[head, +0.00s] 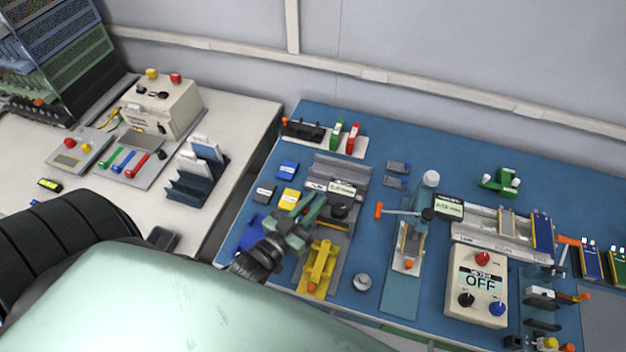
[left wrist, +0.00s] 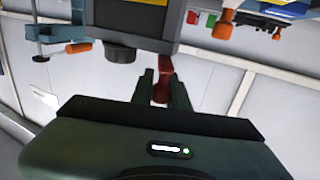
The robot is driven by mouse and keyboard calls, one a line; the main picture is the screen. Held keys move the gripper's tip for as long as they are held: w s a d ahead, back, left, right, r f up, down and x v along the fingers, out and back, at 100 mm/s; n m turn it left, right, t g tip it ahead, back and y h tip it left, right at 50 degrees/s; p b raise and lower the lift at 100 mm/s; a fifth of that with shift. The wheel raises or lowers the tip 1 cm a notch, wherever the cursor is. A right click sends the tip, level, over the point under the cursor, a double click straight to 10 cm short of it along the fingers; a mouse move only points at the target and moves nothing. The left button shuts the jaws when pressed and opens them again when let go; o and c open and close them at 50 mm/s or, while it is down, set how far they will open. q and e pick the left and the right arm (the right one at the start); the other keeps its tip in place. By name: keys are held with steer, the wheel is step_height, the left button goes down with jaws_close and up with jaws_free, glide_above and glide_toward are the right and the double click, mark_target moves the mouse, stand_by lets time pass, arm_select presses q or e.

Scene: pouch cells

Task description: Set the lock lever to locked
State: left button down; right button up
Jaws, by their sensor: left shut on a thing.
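My left gripper (head: 312,208) is at the front left side of a grey device (head: 343,170) with a small display and a black knob, on the blue mat. In the left wrist view, the two dark fingers of my left gripper (left wrist: 162,90) are shut on a red lever (left wrist: 162,72). The lever sticks out from the grey device beside its black knob (left wrist: 120,54). In the head view the lever is hidden by the gripper. I cannot read a lock marking. My right gripper is not in view.
A yellow fixture (head: 320,268) stands just in front of the gripper. Blue and yellow blocks (head: 289,198) lie to its left. A press with an orange handle (head: 379,210) and a control box reading OFF (head: 478,285) stand to the right.

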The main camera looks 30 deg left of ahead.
mark_target(304, 214)
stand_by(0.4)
arm_select(q)
steer(key=c, duration=1.4)
jaws_free()
steer(key=shift+o, duration=0.2)
steer(key=s, duration=0.2)
steer(key=s+b, duration=0.1)
steer(key=s, duration=0.1)
steer(key=s+b, duration=0.1)
steer(key=s, duration=0.2)
steer(key=shift+a+f, duration=0.1)
steer(key=shift+a, duration=0.15)
steer(key=shift+s, duration=0.35)
